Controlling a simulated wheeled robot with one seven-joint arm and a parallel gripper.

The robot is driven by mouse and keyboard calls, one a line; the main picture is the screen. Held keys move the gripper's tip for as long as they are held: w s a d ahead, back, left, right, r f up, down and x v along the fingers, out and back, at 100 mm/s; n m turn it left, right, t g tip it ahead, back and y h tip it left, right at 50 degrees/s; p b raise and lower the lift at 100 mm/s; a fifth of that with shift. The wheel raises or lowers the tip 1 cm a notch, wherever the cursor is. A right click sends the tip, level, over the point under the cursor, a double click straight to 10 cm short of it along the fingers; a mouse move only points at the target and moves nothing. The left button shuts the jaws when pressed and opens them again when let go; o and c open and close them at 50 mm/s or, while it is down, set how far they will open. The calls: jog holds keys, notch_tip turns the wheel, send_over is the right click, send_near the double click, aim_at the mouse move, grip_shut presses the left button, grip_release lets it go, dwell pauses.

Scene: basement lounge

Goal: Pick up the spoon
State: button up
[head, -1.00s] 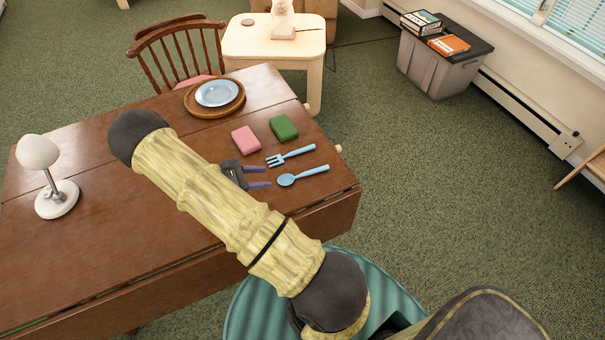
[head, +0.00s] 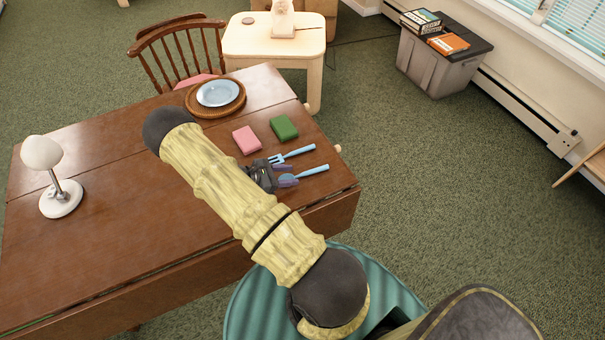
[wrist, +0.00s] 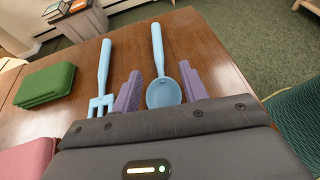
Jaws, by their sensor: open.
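The light blue spoon (head: 313,171) lies on the brown wooden table (head: 130,215) near its right end. In the wrist view the spoon (wrist: 159,60) points away from me, with its bowl between the two purple fingers. My gripper (head: 289,176) is open around the bowl end; in the wrist view the gripper (wrist: 161,90) has one finger on each side. I cannot tell whether either finger touches the spoon. In the head view the fingers partly hide the bowl.
A light blue fork (wrist: 103,75) lies close beside the left finger. A green cloth-like block (head: 284,127) and a pink one (head: 247,139) lie farther back.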

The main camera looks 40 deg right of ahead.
aim_at(300, 174)
jog(key=x, duration=0.3)
jog(key=shift+d+p, duration=0.3)
grip_shut()
